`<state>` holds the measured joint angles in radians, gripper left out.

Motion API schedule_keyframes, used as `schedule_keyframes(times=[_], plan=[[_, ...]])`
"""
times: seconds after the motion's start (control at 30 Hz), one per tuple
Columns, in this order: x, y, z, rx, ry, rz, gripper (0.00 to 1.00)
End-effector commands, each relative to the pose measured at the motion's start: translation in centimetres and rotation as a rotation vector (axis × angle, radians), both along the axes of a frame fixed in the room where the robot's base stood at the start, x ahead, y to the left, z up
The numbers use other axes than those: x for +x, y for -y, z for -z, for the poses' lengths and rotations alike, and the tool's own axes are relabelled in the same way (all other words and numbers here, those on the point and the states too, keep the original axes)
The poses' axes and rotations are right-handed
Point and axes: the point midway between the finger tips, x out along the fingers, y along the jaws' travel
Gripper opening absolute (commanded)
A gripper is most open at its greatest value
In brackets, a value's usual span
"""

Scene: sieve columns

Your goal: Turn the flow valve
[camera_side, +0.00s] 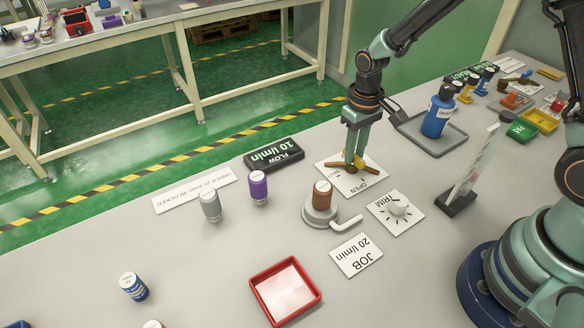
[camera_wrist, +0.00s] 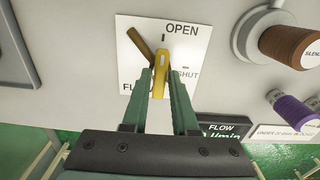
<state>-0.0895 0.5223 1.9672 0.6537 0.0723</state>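The flow valve's yellow handle (camera_wrist: 160,75) sits on a white plate marked OPEN and SHUT; the plate (camera_side: 377,185) also shows in the side view. A brown bar (camera_wrist: 138,40) meets the handle at an angle. My gripper (camera_wrist: 162,75) is down at the valve, one finger on each side of the yellow handle. Whether both fingers press on it I cannot tell. In the side view my gripper (camera_side: 355,158) partly hides the handle. The black FLOW display (camera_side: 273,154) reads 10 l/min. The JOB card (camera_side: 356,255) reads 20 l/min.
A brown-topped piece (camera_side: 322,195) stands on a round grey base with a spout near the valve. A TRIM dial (camera_side: 398,207), a clear upright column (camera_side: 474,170), a blue bottle (camera_side: 437,115) on a grey tray, a purple vial (camera_side: 258,187) and a red tray (camera_side: 254,287) surround it.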

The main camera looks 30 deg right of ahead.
Motion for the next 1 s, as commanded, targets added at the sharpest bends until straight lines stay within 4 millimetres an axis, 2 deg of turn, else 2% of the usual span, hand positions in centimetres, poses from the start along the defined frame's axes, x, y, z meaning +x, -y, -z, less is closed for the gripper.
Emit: schedule_keyframes(times=[0.33,0.47,0.57,0.8,1.0], plan=[[0.0,0.0,0.0,0.0,0.002,0.002,0.5],[0.1,0.0,-0.6,0.0,0.003,0.002,0.5],[0.1,0.0,-1.9,0.0,0.006,0.002,0.5],[0.2,0.0,-6.9,0.001,0.009,0.002,0.5],[0.1,0.0,-10.3,0.0,0.007,0.001,0.5]])
